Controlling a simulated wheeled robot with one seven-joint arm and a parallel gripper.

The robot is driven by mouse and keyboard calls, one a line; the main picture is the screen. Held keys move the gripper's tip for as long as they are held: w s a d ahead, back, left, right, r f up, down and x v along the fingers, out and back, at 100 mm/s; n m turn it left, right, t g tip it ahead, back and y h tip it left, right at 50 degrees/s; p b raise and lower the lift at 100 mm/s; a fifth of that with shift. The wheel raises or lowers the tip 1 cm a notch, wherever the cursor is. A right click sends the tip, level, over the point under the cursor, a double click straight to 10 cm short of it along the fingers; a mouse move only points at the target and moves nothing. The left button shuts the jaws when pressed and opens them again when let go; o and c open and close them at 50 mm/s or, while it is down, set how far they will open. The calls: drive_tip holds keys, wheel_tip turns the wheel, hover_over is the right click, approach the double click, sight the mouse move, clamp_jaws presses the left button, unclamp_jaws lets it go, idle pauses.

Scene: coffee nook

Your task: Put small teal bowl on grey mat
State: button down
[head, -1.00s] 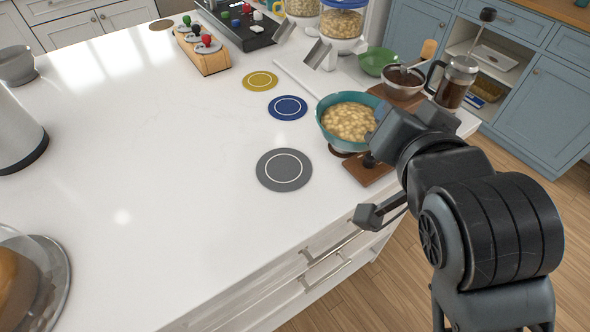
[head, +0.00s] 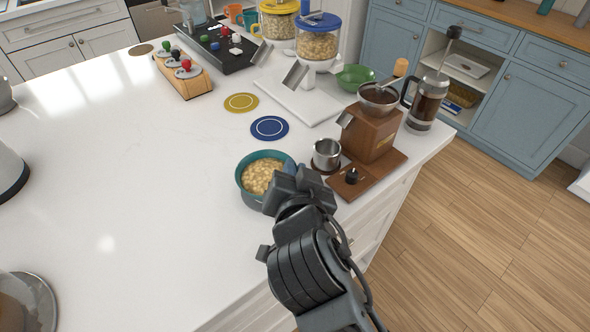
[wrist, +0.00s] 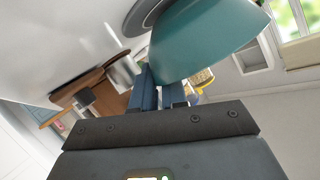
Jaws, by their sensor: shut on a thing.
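The small teal bowl (head: 240,178), full of pale round pieces, is upright in the head view, at the counter's near right. My gripper (head: 288,178) is shut on the right side of its wall; the dark blue fingers (wrist: 160,94) also meet the teal bowl (wrist: 205,42) in the wrist view. The grey mat (head: 250,201) is mostly hidden under the bowl in the head view, with only a grey edge showing. Part of the grey mat (wrist: 138,22) shows by the bowl's base in the wrist view. I cannot tell whether the bowl touches it.
A blue mat (head: 269,128) and a yellow mat (head: 241,102) lie bare behind the bowl. A brown grinder (head: 371,135) with a metal cup (head: 326,155) stands close to the right. A French press (head: 428,100) is beyond it. The white counter (head: 140,170) is clear to the left.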

drive_tip(key=shift+f, duration=0.2)
drive_tip(key=c, duration=1.2)
unclamp_jaws()
drive_tip(key=shift+o, duration=0.2)
drive_tip(key=shift+r, duration=0.2)
drive_tip(key=b+v, duration=0.1)
drive_tip(key=v, duration=1.1)
drive_tip(key=shift+f+b, duration=0.1)
drive_tip(key=shift+b, duration=0.2)
